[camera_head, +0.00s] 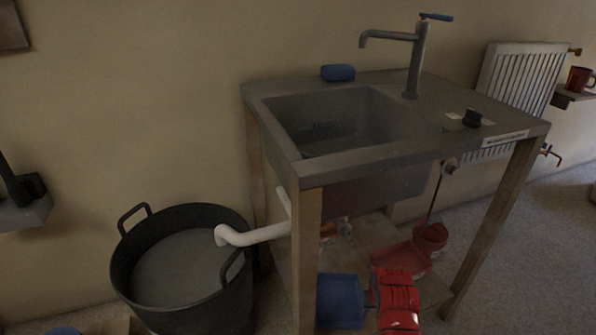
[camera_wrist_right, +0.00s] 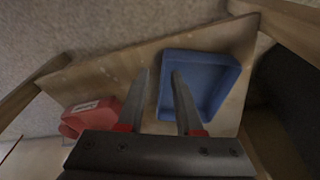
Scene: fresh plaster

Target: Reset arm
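My right gripper shows in the wrist view (camera_wrist_right: 160,72) as two dark fingers with a clear gap between them. It is open, with nothing between the fingers. In the head view, a red part that looks like my right arm (camera_head: 397,300) is low at the sink's lower shelf, just right of a blue tray (camera_head: 340,301). In the wrist view the blue tray (camera_wrist_right: 228,82) lies beyond and right of the fingertips; I cannot tell whether they touch it. My left gripper is in neither view.
The sink table (camera_head: 308,240) has wooden legs and a lower shelf (camera_wrist_right: 115,62) around my right arm. A red scoop-like thing (camera_head: 405,257) and a red pot (camera_head: 431,238) are close by. A white pipe (camera_head: 262,234) reaches over a black bucket (camera_head: 124,262). Floor at right is clear.

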